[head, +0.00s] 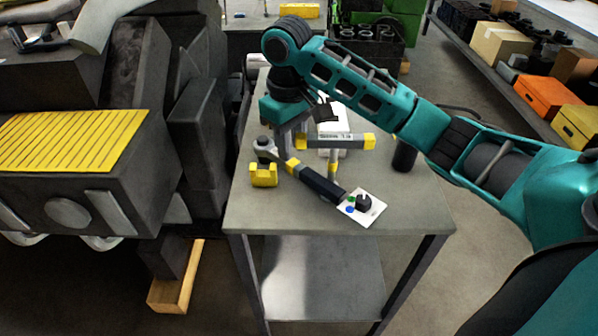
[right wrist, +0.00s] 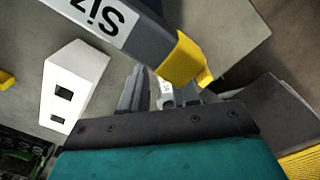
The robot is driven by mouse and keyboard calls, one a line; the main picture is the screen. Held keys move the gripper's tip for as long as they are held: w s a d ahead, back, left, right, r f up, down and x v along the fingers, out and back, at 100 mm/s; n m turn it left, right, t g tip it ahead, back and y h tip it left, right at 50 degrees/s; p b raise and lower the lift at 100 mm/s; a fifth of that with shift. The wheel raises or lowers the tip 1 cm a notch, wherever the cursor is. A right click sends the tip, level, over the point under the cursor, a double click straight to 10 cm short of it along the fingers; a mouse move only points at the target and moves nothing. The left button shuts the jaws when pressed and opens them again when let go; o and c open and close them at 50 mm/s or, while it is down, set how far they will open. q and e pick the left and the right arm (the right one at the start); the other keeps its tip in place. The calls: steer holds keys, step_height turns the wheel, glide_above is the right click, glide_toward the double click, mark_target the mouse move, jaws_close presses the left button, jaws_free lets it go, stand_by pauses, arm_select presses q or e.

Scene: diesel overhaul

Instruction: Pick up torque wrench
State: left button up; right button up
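The torque wrench (head: 318,183) lies on the grey bench in the head view. It has a round metal head, a yellow band and a dark handle that slants down to the right. Its head end is by a yellow holder (head: 263,176). Contact cannot be made out. My left gripper is not in view.
A grey bar with yellow ends (head: 340,141) stands close behind the wrench. A white box (right wrist: 75,85) shows in the right wrist view. A white plate with knobs (head: 362,206) lies by the handle end. A dark cylinder (head: 404,155) stands at right. The bench front (head: 290,215) is clear.

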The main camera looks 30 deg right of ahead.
step_height(320, 180, down, 4)
steer(key=shift+w+f, duration=0.1)
steer(key=shift+w, duration=0.05)
steer(key=shift+c, duration=0.4)
jaws_close()
